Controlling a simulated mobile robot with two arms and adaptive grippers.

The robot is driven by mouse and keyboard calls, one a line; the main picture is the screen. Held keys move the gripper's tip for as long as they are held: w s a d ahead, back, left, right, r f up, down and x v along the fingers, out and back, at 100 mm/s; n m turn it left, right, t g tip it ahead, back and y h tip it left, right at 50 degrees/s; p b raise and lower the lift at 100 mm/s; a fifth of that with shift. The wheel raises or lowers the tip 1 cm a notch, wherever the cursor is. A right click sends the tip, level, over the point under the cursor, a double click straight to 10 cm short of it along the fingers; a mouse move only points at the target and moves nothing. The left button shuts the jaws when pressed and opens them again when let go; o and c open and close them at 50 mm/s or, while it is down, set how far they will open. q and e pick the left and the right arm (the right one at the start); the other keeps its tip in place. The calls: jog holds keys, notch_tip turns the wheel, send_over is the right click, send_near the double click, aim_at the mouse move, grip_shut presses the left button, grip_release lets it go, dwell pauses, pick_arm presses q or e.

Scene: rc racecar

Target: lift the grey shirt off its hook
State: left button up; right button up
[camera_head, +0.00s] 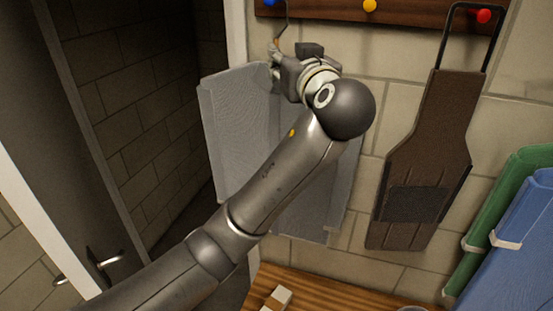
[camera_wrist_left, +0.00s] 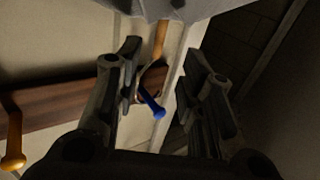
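The grey shirt (camera_head: 237,120) hangs against the wall below the left end of the hook board, partly hidden behind my left arm. My left gripper (camera_head: 276,56) is at the shirt's top, just below the blue-tipped hook (camera_head: 270,2). In the left wrist view the fingers of my left gripper (camera_wrist_left: 163,55) are apart. A thin tan strip (camera_wrist_left: 160,38), apparently part of the hanger, runs between them from the grey cloth (camera_wrist_left: 160,8) toward the blue-tipped hook (camera_wrist_left: 151,106). I cannot tell whether a finger touches it. My right gripper is in no view.
The brown hook board (camera_head: 325,10) also bears a yellow-tipped hook (camera_head: 369,5) and a red-tipped hook (camera_head: 484,16). A brown bag-like item (camera_head: 425,140) hangs at right. A wooden surface (camera_head: 330,290) lies below; a doorway is left.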

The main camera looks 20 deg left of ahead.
pick_arm(q)
jog(key=p+x, duration=0.5)
jog(key=x, duration=0.3)
jog(key=shift+w+a, duration=0.1)
jog(key=shift+w, duration=0.1)
jog(key=shift+w+a+f+p, duration=0.2)
jog(key=shift+w+a+p, duration=0.1)
jog(key=shift+w, duration=0.1)
jog(key=shift+d, duration=0.15)
jog(key=shift+c, duration=0.4)
grip_shut()
